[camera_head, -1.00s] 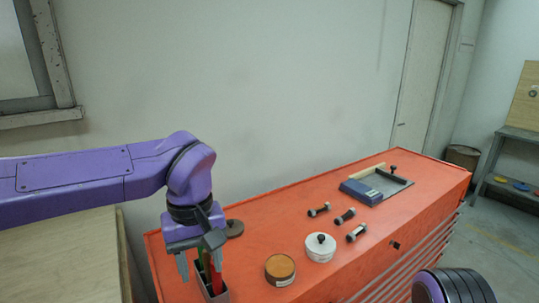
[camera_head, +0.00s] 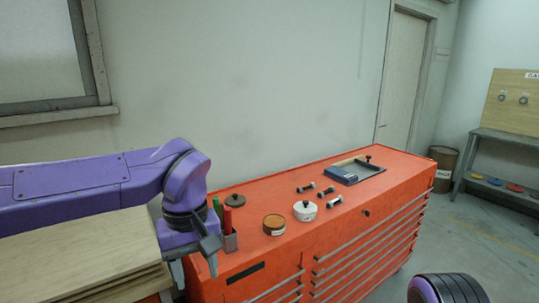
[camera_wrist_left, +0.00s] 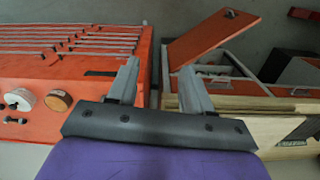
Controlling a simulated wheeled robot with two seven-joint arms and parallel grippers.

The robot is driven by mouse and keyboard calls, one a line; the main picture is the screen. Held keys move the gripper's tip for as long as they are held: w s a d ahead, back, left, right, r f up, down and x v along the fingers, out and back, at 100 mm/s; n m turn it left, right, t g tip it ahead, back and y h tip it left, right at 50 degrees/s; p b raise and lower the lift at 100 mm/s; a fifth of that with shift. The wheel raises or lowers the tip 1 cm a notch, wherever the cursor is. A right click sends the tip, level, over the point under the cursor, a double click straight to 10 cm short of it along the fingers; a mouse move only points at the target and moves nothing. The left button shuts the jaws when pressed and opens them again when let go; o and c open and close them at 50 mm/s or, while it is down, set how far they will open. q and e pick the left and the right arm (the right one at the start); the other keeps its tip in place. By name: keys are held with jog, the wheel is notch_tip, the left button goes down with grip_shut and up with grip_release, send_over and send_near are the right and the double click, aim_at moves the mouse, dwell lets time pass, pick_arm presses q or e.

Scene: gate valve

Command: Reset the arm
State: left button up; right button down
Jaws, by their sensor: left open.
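My left gripper (camera_head: 195,268) hangs at the left end of the orange tool cabinet (camera_head: 300,243), beside the pen holder and in front of the stacked boards. In the left wrist view its two grey fingers (camera_wrist_left: 158,85) are spread apart with nothing between them. The purple left arm reaches in from the left in the head view. A dark purple-trimmed rounded part at the bottom right of the head view may be mine; no right gripper shows.
On the cabinet stand a pen holder (camera_head: 230,241), a brown tin (camera_head: 274,225), a white pot (camera_head: 305,211), several bolts (camera_head: 326,192) and a blue-grey tray (camera_head: 368,176). Stacked wooden boards (camera_head: 85,250) lie at left. A barrel (camera_head: 445,168) and a shelf (camera_head: 505,144) stand at right.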

pick_arm(q)
jog(key=w+a+f+n+t+y, duration=0.5)
jog(key=w+a+f+n, duration=0.15)
jog(key=f+n, duration=0.2)
jog(key=s+a+f+t+b, duration=0.1)
jog(key=a+f+t+b, duration=0.1)
jog(key=f, duration=0.8)
jog(key=s+a+f+t+b, duration=0.1)
jog(key=a+f+b, duration=0.1)
jog(key=f, duration=0.9)
jog(key=s+a+f+m+g+b, duration=0.2)
jog(key=s+a+f+m, duration=0.1)
jog(key=s+f, duration=0.8)
jog(key=s+a+f+m+g+h+b, duration=0.1)
jog(key=s+a+f+m+g+b, duration=0.1)
jog(key=s+f, duration=0.9)
jog(key=s+a+m+b, duration=0.1)
jog(key=s+m, duration=0.1)
jog(key=s, duration=0.2)
jog(key=shift+s+a+f+h, duration=0.3)
jog(key=shift+a, duration=0.1)
